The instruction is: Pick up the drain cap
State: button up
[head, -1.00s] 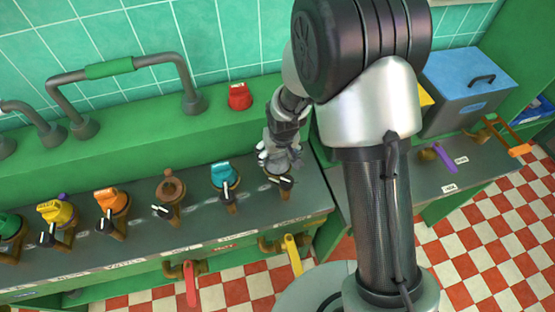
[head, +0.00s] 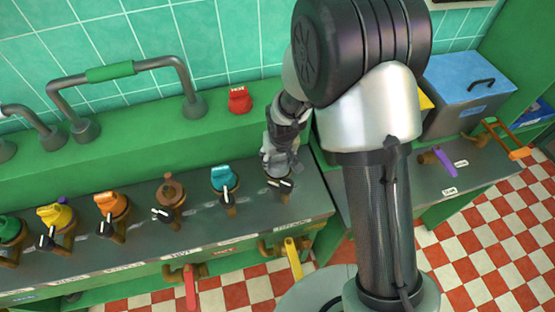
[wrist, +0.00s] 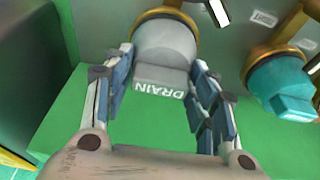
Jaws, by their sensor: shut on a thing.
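The drain cap (wrist: 165,55) is a pale grey cap with the word DRAIN on its flat grip, seen in the wrist view. It sits between the two blue-padded fingers of my gripper (wrist: 160,92), which is shut on it. Its wide base is at a brass collar (wrist: 190,20); I cannot tell whether it is clear of it. In the head view my gripper (head: 279,168) points down at the right end of the row of valves, and it mostly hides the cap.
A teal cap (head: 222,178) on a brass fitting stands just left of my gripper; it also shows in the wrist view (wrist: 285,85). Orange (head: 110,203) and yellow (head: 57,215) caps stand further left. A red cap (head: 239,100) is on the green ledge behind.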

jog(key=shift+r, duration=0.1)
notch_tip(320, 180, up, 20)
jog(key=p, duration=0.5)
